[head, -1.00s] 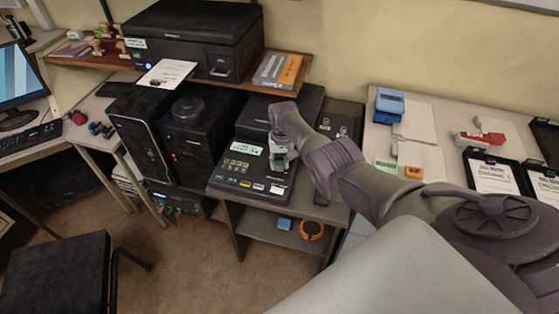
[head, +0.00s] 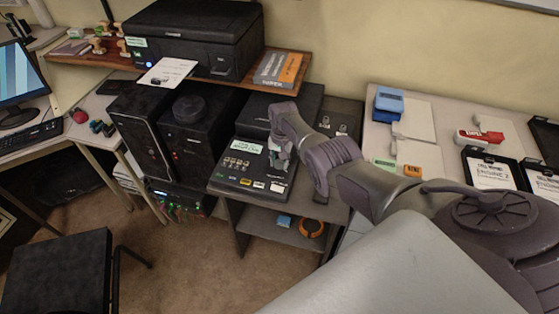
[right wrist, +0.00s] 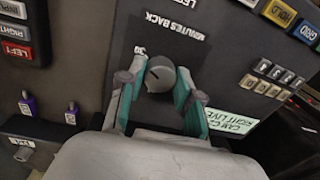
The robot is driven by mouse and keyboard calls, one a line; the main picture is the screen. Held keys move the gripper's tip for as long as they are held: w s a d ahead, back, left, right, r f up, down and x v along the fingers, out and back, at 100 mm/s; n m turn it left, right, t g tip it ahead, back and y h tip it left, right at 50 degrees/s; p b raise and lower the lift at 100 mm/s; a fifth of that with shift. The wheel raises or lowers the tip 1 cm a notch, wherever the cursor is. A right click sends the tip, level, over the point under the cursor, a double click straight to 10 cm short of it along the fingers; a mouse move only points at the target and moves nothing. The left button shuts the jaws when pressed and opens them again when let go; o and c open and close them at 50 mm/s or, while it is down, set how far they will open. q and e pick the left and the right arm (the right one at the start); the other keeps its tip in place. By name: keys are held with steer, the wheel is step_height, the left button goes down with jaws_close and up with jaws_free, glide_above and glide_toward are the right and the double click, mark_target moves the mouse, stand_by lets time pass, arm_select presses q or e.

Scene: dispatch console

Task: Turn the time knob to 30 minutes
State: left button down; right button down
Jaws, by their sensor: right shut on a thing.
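The time knob (right wrist: 160,76) is a small dark grey round knob on the black console panel (right wrist: 105,50), under the upside-down words MINUTES BACK in the right wrist view. A small white number, apparently 30, is at the knob's upper left. My right gripper (right wrist: 162,86) has its two teal-padded fingers on both sides of the knob, shut on it. I cannot clearly read where the knob points. In the head view the right gripper (head: 279,154) reaches down onto the console (head: 226,184), and the knob is hidden there. My left gripper is not in view.
A black box (head: 188,138) stands left of the console.

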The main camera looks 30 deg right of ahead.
mark_target(281, 163)
steer(key=c, duration=0.8)
jaws_free()
steer(key=shift+r, duration=0.7)
steer(key=r, duration=1)
steer(key=shift+s+d+r, duration=0.2)
steer(key=shift+s+r, duration=0.05)
steer(key=shift+r, duration=0.05)
